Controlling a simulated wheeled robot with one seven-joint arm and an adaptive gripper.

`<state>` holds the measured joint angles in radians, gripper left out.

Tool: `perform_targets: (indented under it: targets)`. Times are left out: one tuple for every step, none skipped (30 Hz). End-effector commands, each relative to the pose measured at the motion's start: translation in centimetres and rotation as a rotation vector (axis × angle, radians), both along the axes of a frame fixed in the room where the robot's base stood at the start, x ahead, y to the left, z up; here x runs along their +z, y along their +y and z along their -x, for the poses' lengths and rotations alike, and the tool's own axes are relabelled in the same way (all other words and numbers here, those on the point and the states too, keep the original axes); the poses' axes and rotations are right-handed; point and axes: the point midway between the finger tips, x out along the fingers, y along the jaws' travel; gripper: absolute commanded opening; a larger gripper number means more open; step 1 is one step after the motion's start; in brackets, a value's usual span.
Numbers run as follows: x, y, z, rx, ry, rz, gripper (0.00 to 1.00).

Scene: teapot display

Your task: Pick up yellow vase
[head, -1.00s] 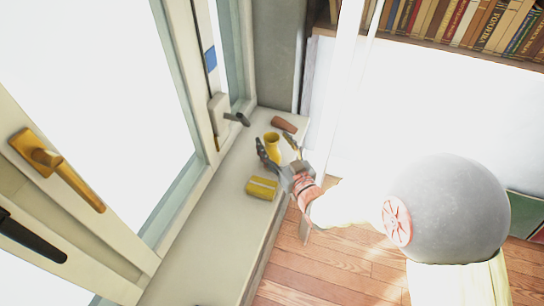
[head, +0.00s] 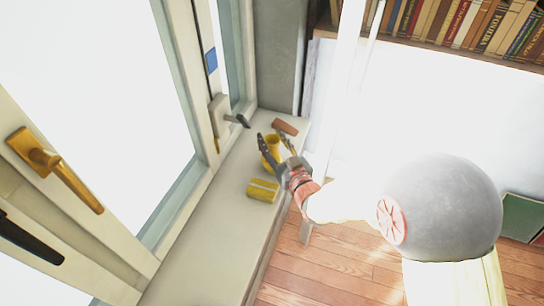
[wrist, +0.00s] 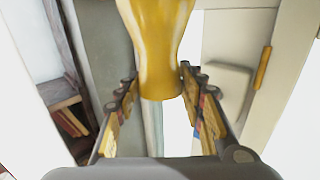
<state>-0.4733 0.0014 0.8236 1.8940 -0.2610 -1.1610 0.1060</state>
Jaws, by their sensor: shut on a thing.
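The yellow vase (head: 271,152) is at the far part of the pale window sill, partly hidden behind my gripper. In the wrist view the vase (wrist: 160,50) fills the upper middle, with its smooth side between my two fingers. My gripper (head: 276,143) is shut on the vase, one finger on each side. In the wrist view the fingertips of my gripper (wrist: 159,73) are against the vase's lower part in the picture. I cannot tell whether the vase is clear of the sill.
A yellow box-like object (head: 263,190) lies on the sill (head: 215,235) just nearer than the vase. A reddish-brown object (head: 285,127) lies behind it. Window frames with handles (head: 58,170) line the left. The near sill is clear. Bookshelves (head: 470,25) stand at back right.

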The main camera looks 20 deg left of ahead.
Motion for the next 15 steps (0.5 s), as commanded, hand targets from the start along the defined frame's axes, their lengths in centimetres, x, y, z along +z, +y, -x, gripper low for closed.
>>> perform_targets:
  targets:
    - [-0.01, 0.0, 0.0, 0.0, 0.0, 0.0, 0.27]
    - [-0.01, 0.0, 0.0, 0.0, 0.0, 0.0, 0.26]
    - [-0.01, -0.01, 0.01, 0.0, 0.0, 0.0, 0.23]
    - [-0.01, -0.01, 0.01, 0.0, 0.0, 0.0, 0.22]
    - [-0.01, -0.01, 0.01, 0.0, 0.0, 0.0, 0.2]
    - [-0.01, -0.01, 0.01, 0.0, 0.0, 0.0, 0.18]
    - [-0.02, -0.01, 0.01, 0.0, 0.0, 0.0, 0.16]
    - [-0.02, -0.01, 0.01, 0.0, 0.0, 0.0, 0.14]
    - [-0.02, -0.01, 0.01, 0.0, 0.0, 0.0, 0.12]
    - [-0.03, -0.01, 0.01, 0.0, 0.0, 0.0, 0.1]
    - [-0.03, -0.01, 0.01, 0.0, 0.001, 0.001, 0.09]
    - [-0.03, -0.01, 0.01, 0.0, 0.001, 0.001, 0.06]
    - [-0.03, -0.01, 0.01, 0.0, 0.001, 0.001, 0.05]
    - [-0.03, -0.01, 0.01, 0.0, 0.001, 0.001, 0.03]
    - [-0.04, -0.01, 0.01, 0.0, 0.001, 0.001, 0.01]
